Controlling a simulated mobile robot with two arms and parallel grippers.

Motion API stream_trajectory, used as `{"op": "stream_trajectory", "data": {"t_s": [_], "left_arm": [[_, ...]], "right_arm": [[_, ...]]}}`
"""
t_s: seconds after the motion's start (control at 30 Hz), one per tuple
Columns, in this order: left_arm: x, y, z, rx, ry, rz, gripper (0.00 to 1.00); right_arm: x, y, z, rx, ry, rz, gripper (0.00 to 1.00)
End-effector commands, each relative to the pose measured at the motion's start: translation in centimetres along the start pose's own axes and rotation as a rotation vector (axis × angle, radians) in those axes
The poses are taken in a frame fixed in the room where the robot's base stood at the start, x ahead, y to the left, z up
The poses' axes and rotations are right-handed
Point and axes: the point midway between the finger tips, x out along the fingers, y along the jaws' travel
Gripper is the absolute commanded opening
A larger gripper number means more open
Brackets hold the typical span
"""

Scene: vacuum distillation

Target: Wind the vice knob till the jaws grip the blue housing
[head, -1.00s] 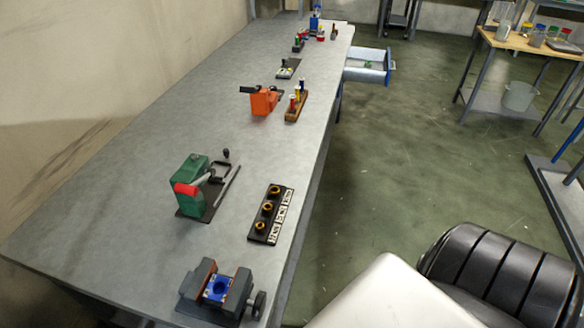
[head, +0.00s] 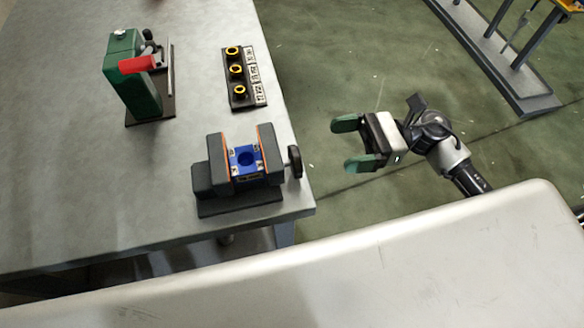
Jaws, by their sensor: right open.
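The vice (head: 213,183) stands near the front right corner of the grey bench. Its two dark jaws have orange-edged faces. The blue housing (head: 247,160) sits between the jaws; I cannot tell whether both faces touch it. The round black vice knob (head: 294,162) is on the vice's right side, near the bench edge. My right gripper (head: 347,145) is open and empty, off the bench to the right of the knob. Its green-tipped fingers point left towards the knob, with a clear gap between. My left gripper is not in view.
A green device with a red handle (head: 136,64) stands behind the vice on the bench (head: 60,170). A black rack (head: 239,78) with brass rings and labels lies near the right edge. Open floor lies right of the bench.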

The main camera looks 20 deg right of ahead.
Motion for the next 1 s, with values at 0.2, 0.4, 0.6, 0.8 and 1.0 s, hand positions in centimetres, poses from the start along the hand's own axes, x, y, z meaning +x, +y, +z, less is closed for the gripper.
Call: {"op": "stream_trajectory", "data": {"t_s": [0.2, 0.4, 0.6, 0.8, 1.0], "left_arm": [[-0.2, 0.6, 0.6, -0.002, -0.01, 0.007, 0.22], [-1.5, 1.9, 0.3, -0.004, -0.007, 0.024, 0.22], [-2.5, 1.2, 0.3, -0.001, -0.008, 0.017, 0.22], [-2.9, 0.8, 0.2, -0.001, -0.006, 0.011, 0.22], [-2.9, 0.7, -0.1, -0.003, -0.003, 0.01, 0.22]], "right_arm": [[1.7, 1.3, 0.4, -0.096, 0.042, 0.069, 0.88], [5.4, 1.6, 0.5, -0.091, 0.037, 0.066, 0.88], [8.9, 1.7, 0.2, -0.089, 0.038, 0.064, 0.88], [10.7, 1.8, 0.0, -0.088, 0.039, 0.064, 0.88], [11.1, 1.8, -0.2, -0.088, 0.04, 0.062, 0.88]]}}
